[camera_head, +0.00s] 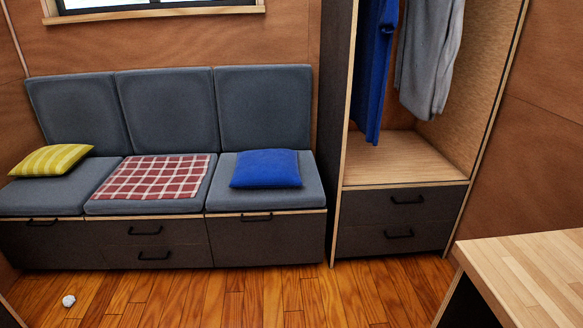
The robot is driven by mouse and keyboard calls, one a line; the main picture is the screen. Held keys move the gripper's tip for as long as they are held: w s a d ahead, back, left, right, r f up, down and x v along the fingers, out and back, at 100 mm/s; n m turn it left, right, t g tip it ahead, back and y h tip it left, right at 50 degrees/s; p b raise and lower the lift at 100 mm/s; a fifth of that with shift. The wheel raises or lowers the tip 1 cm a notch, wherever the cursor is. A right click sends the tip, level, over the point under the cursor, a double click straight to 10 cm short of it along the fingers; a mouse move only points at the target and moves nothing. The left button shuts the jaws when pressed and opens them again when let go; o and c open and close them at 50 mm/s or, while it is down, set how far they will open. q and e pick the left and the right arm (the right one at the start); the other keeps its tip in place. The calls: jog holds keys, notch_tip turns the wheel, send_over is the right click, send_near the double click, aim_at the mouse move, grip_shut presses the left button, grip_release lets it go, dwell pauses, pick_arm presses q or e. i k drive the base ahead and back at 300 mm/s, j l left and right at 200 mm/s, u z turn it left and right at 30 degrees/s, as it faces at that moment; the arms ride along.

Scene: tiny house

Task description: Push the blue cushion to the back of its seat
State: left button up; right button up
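A blue cushion (266,169) lies flat on the right-hand seat (222,199) of a grey three-part bench in the head camera view. A strip of bare seat shows in front of it, and its far edge lies close to the grey backrest (263,107); I cannot tell whether they touch. Neither of my grippers shows in this view.
A yellow striped cushion (51,160) lies on the left seat and a red checked cloth (156,177) on the middle one. An open wardrobe (405,157) stands right of the bench. A wooden tabletop (530,275) is at lower right.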

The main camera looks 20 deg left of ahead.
aim_at(271, 168)
jog(key=u, duration=0.9)
jog(key=i+j, duration=0.1)
jog(key=u, duration=0.05)
